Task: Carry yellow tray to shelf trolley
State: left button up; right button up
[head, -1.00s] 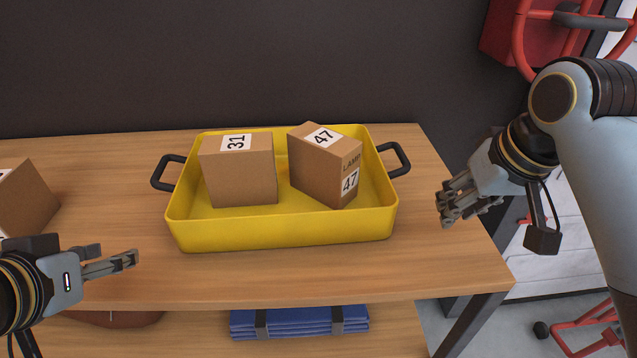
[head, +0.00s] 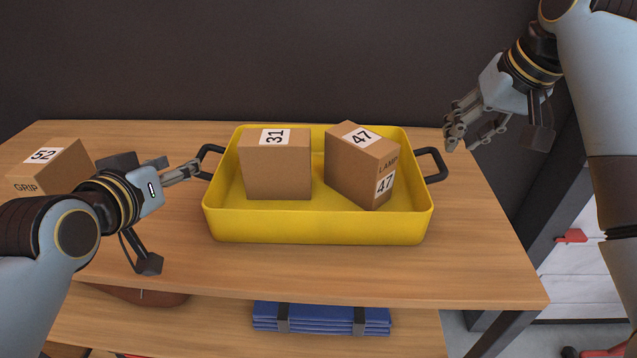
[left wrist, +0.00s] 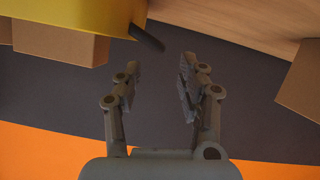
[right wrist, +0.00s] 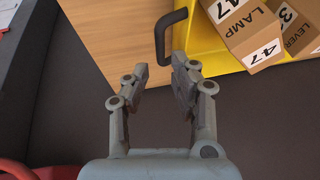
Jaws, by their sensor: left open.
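The yellow tray (head: 320,228) stands on the wooden workbench with a black handle at each end. Two cardboard boxes stand in it, one marked 31 (head: 276,172) and one marked 47 (head: 360,172). My left gripper (head: 190,170) is open at the left handle (head: 208,160); in the left wrist view that handle (left wrist: 146,37) lies just beyond the fingertips, with nothing between them. My right gripper (head: 468,132) is open and empty, above and to the right of the right handle (head: 436,165). The right wrist view shows that handle (right wrist: 166,36) ahead of the fingers. No shelf trolley can be made out.
A cardboard box marked 52 (head: 52,168) lies on the bench at the left, near my left arm. A folded blue stack (head: 320,318) lies on the lower shelf. A dark wall (head: 280,60) closes off the back. The bench front (head: 350,272) is bare.

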aim_at(198, 155)
pick_arm(q)
jog(key=x, duration=0.8)
jog(key=shift+w, duration=0.1)
pick_arm(e)
jog(key=x, duration=0.8)
jog(key=shift+f, duration=0.1)
pick_arm(q)
jog(key=shift+c, duration=0.5)
pick_arm(e)
jog(key=shift+c, duration=0.4)
pick_arm(q)
jog(key=c, duration=0.4)
pick_arm(e)
grip_shut()
pick_arm(q)
grip_shut()
